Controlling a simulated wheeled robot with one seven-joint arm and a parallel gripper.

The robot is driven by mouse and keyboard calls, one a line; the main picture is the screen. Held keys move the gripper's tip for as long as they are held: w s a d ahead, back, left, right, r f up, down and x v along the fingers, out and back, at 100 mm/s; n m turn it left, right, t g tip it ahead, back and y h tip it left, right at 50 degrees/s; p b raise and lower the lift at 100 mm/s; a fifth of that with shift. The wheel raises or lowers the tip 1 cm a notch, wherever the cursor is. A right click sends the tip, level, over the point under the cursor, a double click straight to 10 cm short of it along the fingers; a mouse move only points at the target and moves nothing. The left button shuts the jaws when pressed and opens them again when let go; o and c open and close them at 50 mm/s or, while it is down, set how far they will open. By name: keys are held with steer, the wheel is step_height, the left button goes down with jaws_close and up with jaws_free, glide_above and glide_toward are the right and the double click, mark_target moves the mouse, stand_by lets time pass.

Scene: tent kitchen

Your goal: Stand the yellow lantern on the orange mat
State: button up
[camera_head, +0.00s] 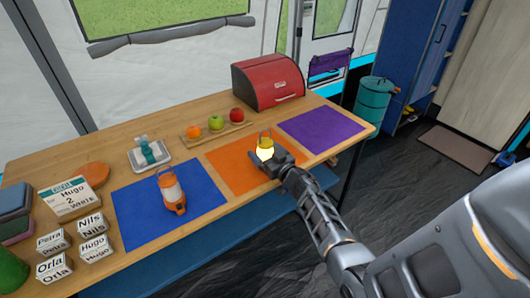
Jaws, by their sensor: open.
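The yellow lantern (265,142), with a glowing globe and a raised handle, is upright at the orange mat (235,164). My gripper (266,160) is open and low over this mat, right at the lantern. The gripper hides the lantern's lower part and base, so I cannot tell whether the base touches the mat or the fingers touch the lantern.
An orange lantern (172,190) stands on the blue mat (135,212) to the left. The purple mat (325,127) to the right is empty. Behind are a fruit board (190,140) and a red bread box (265,80). Name blocks (54,266) stand front left.

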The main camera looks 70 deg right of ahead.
steer(key=shift+r, duration=0.25)
steer(key=v, duration=1.2)
steer(key=s+a+r+n+t+y, duration=0.1)
steer(key=s+a+r+n+y, duration=0.15)
steer(key=a, duration=0.75)
steer(key=s+a+r+n+y, duration=0.1)
steer(key=s+a+r, duration=0.15)
steer(key=a, duration=0.85)
steer(key=s+a+r+n+g+y, duration=0.1)
steer(key=s+a+r+n+y, duration=0.2)
steer(key=s+a+r, duration=1)
steer(key=a+r+y, duration=0.1)
steer(key=a+y, duration=0.2)
steer(key=shift+p, duration=0.4)
steer(key=shift+s+r, duration=0.1)
steer(key=shift+c, duration=0.4)
